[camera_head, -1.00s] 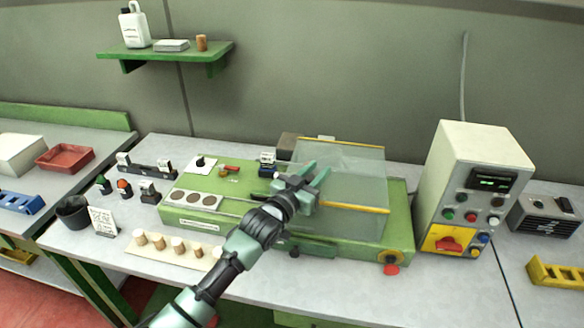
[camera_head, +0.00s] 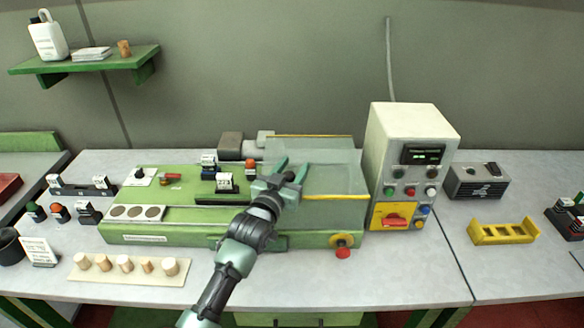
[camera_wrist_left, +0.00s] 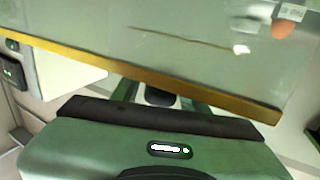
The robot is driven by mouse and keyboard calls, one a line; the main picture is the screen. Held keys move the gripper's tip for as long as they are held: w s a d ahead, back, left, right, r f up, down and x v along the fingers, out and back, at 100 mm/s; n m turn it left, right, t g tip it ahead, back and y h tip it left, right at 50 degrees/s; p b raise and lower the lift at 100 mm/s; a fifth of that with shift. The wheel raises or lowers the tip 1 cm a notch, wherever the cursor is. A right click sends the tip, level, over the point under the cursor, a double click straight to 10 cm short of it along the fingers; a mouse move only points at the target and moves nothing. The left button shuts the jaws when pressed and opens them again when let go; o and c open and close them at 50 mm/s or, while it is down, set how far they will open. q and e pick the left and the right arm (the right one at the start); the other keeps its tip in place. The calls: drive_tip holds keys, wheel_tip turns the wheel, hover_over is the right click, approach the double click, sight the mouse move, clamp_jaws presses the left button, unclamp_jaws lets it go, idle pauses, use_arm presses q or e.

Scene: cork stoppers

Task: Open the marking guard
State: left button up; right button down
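The marking guard (camera_head: 335,178) is a clear box over the right half of a green machine (camera_head: 190,232), with yellow strips along its top back and front edges. It looks lowered over the machine, though the clear panels make this hard to judge. My left gripper (camera_head: 293,165) is at the guard's left front side, its two green fingers apart with nothing seen between them. Contact with the guard cannot be told. In the left wrist view, the guard's yellow strip (camera_wrist_left: 150,84) slants across just beyond my gripper's dark and green body. My right gripper is not in view.
A control box (camera_head: 408,150) stands close to the machine's right. A red knob (camera_head: 343,253) sticks out at its front right. Small stamps (camera_head: 225,183) stand on the machine left of my gripper. Several corks (camera_head: 125,263) stand on a front board. A yellow rack (camera_head: 503,232) lies at right.

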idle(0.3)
use_arm(q)
drive_tip(key=shift+s+a, duration=0.1)
drive_tip(key=shift+s, duration=0.15)
drive_tip(key=b+v, duration=0.1)
drive_tip(key=v, duration=0.6)
drive_tip(key=shift+s+b, duration=0.15)
drive_tip(key=shift+b, duration=0.25)
